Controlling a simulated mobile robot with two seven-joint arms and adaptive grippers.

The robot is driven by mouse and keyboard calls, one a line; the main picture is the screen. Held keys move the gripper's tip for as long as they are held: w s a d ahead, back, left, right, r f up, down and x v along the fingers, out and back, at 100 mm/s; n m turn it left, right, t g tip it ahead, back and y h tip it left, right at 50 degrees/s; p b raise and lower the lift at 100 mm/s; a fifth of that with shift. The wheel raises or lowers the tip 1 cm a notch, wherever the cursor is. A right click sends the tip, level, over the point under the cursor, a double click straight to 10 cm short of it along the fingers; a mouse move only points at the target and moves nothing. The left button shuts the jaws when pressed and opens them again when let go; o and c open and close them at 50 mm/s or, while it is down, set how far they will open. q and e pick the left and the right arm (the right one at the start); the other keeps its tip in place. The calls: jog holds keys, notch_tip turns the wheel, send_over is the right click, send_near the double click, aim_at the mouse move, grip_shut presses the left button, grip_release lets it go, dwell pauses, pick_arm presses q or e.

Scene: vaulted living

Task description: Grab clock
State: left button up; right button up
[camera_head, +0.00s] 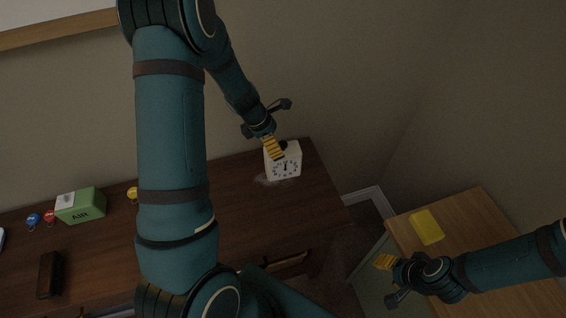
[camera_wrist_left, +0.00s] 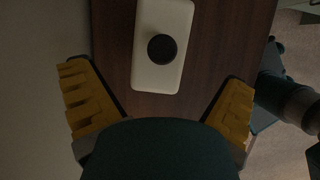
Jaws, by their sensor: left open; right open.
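The clock (camera_head: 286,166) is a small white block with a dark-marked dial, standing upright near the right end of the dark wooden cabinet top. In the left wrist view the clock (camera_wrist_left: 146,76) shows as a cream rounded rectangle with a round black knob. My left gripper (camera_head: 274,148) is at the clock's top in the head view, its yellow fingers overlapping the clock's upper left. In the wrist view its fingers are spread wide, with the clock ahead of them and nothing between the tips. My right gripper (camera_head: 386,278) is open and empty at the lower right, near the light wooden table.
The dark cabinet top (camera_head: 232,190) also holds a green box (camera_head: 82,206), small coloured tags (camera_head: 33,219) and a dark brown case (camera_head: 50,274) at left. A yellow pad (camera_head: 426,227) lies on the light wooden table (camera_head: 477,207). The wall is close behind the clock.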

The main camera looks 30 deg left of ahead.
aim_at(283, 161)
pick_arm(q)
jog(key=b+x, duration=0.1)
jog(key=x, duration=0.5)
jog(key=shift+w+d, duration=0.15)
jog(key=c, duration=1.3)
